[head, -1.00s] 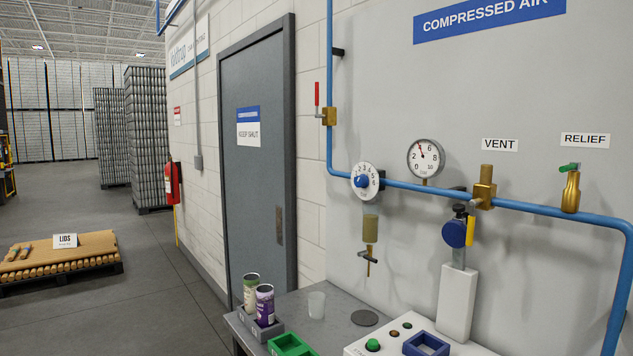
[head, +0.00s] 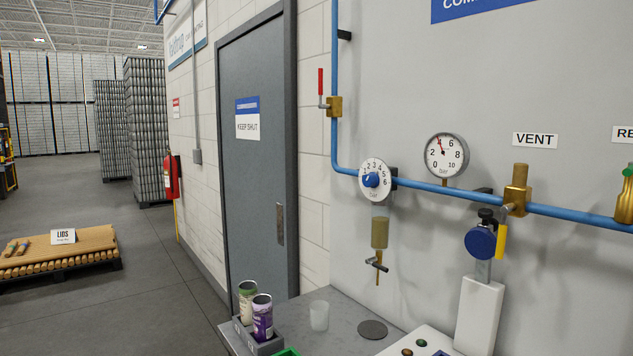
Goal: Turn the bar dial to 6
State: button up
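The bar dial (head: 374,180) is a white round face with numbers around it and a blue knob (head: 371,180) at its centre. It sits on the blue pipe at the middle right of the head view. Its numbers run around the top, with 6 at the right side. Which number the knob marks is too small to tell for certain. The pressure gauge (head: 446,156) to its right has a red needle pointing up and slightly left, near 4. My gripper does not show in the head view.
A grey bench (head: 345,316) stands below the pipe, with two cans (head: 262,318) and a clear cup (head: 319,315). A red-handled valve (head: 334,105), a blue round handle (head: 480,243) and a vent fitting (head: 516,190) are near the dial.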

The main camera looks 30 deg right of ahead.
aim_at(372, 179)
jog(key=u, duration=0.6)
jog(key=i, duration=0.85)
jog(key=u, duration=0.5)
